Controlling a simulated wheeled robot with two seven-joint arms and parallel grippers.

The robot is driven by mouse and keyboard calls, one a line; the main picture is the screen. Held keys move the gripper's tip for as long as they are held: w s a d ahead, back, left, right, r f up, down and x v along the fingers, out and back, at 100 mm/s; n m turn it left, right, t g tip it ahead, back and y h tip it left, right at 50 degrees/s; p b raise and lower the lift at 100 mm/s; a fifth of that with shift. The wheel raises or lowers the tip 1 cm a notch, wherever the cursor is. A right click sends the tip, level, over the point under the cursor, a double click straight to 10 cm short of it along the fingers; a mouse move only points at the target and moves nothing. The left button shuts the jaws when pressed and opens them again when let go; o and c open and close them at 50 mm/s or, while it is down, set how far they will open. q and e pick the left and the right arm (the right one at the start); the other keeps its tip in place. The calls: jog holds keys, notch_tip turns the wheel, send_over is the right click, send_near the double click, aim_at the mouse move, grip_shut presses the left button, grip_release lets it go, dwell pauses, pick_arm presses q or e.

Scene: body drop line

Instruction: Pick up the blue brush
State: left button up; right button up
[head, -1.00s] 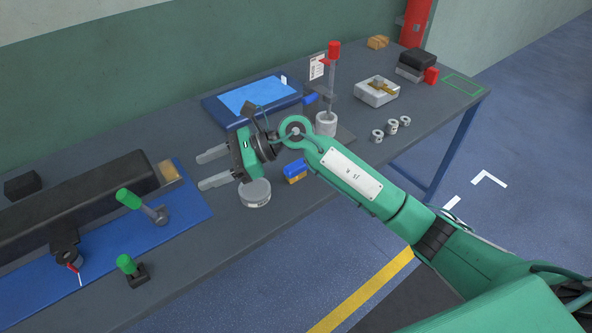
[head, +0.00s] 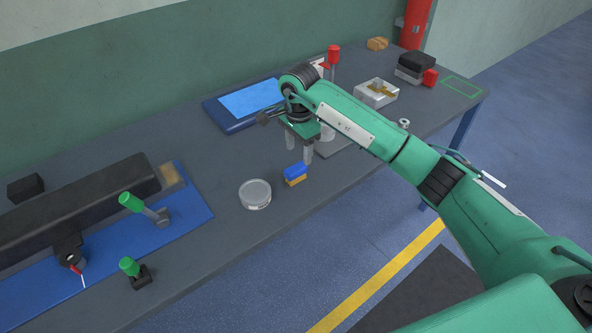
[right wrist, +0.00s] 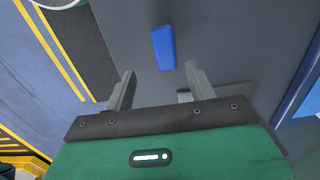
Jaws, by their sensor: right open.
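The blue brush (head: 296,170), with a blue top and a yellow-orange lower part, rests on the grey table near its front edge. In the right wrist view its blue top (right wrist: 163,48) shows ahead of the fingers, roughly centred between their lines. My right gripper (head: 299,152) is open and points down, above and just behind the brush in the head view. Nothing is between its fingers (right wrist: 160,75). My left gripper is out of view.
A round grey tin (head: 255,194) stands left of the brush. A blue tray (head: 240,105) lies behind, and a red-topped post (head: 334,55) stands behind my right arm. Green-handled clamps (head: 130,202) are at left. The table (head: 225,165) is clear behind the tin.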

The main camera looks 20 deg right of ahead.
aim_at(296, 167)
notch_tip(296, 167, down, 3)
jog(key=shift+p, duration=0.3)
jog(key=shift+w+a+f+p, duration=0.1)
jog(key=shift+a+f+p, duration=0.05)
jog(key=shift+f+p, duration=0.35)
jog(key=f, duration=0.1)
jog(key=f+p, duration=0.1)
jog(key=f, duration=0.1)
jog(key=shift+w+a+f+p, duration=0.15)
jog(key=shift+w+f+p, duration=0.1)
jog(key=shift+p, duration=0.05)
jog(key=shift+f, duration=0.5)
jog(key=c, duration=1.2)
jog(key=shift+r, duration=0.15)
jog(key=shift+r+b, duration=2.55)
jog(key=shift+r, duration=7.35)
